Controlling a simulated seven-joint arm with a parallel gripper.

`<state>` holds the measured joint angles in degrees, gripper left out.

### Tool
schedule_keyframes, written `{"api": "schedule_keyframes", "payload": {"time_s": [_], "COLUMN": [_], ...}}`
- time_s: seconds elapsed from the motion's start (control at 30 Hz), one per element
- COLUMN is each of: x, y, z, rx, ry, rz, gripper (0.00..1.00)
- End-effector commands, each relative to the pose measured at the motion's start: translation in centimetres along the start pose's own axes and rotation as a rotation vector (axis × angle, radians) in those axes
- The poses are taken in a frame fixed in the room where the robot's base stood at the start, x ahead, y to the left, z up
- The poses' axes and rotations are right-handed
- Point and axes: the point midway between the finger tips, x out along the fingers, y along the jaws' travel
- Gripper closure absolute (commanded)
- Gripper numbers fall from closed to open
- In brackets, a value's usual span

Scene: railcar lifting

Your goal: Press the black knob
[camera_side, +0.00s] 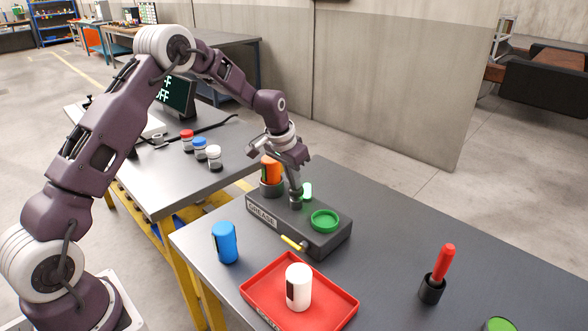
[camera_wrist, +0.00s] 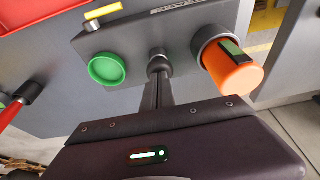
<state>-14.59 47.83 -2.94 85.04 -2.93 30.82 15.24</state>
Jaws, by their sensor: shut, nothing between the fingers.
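The dark grease box (camera_side: 330,242), labelled GREASE, stands on the table.
A yellow lever (camera_side: 291,242) sticks out in front. A blue canister (camera_side: 225,242), a red tray (camera_side: 262,284) with a white canister (camera_side: 299,287), and a red-handled tool (camera_side: 443,265) stand around.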

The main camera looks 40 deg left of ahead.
Motion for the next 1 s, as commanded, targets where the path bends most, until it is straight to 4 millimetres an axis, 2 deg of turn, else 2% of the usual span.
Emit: {"api": "schedule_keyframes", "payload": {"time_s": [0.27, 0.37, 0.47, 0.57, 0.8, 1.0], "x": [0.5, -0.1, -1.7, -4.1, -10.1, -13.1], "y": [0.0, 0.0, 0.0, 0.0, -0.1, 0.0], "z": [0.4, 0.2, -0.3, -1.2, -1.2, -1.2], "rx": [0.000, 0.000, 0.000, 0.001, -0.001, -0.001], "ry": [-0.010, -0.009, -0.005, 0.002, 0.004, 0.003], "rz": [0.001, 0.001, 0.000, -0.001, -0.001, -0.001], "gripper": [1.00, 1.00, 1.00, 1.00, 1.00, 1.00]}}
